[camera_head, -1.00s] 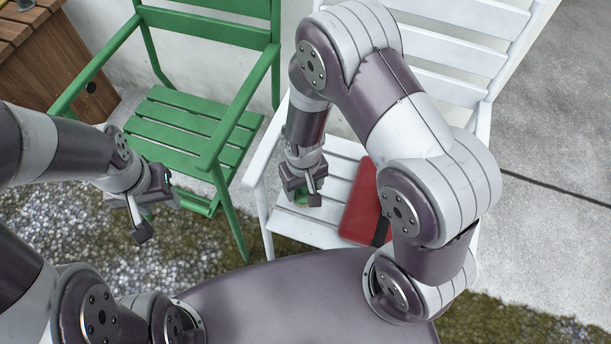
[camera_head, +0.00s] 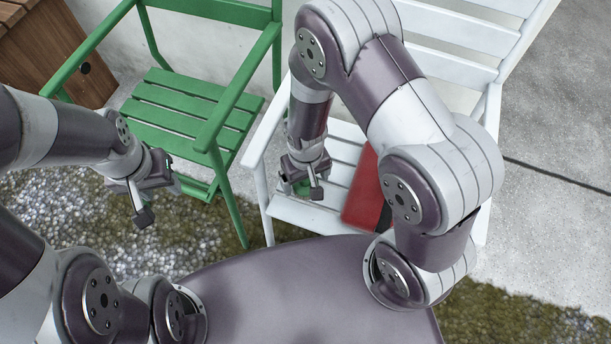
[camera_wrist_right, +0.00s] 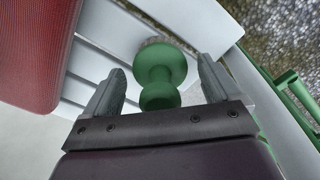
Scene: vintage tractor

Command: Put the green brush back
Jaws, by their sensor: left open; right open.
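The green brush (camera_wrist_right: 160,66) sits on the slatted seat of the white chair (camera_head: 345,155). In the right wrist view its round knob lies between the fingers of my right gripper (camera_wrist_right: 160,90), which is open with a gap on both sides. In the head view my right gripper (camera_head: 303,190) is low over the white seat and hides most of the brush; only a bit of green (camera_head: 301,187) shows. My left gripper (camera_head: 160,196) is open and empty, in front of the green chair (camera_head: 180,118).
A red box-like object (camera_head: 363,190) with a dark edge lies on the white seat, right of my right gripper. The white armrest (camera_head: 265,135) is close on the left. A wooden box (camera_head: 50,50) stands at the back left. Gravel and concrete lie around.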

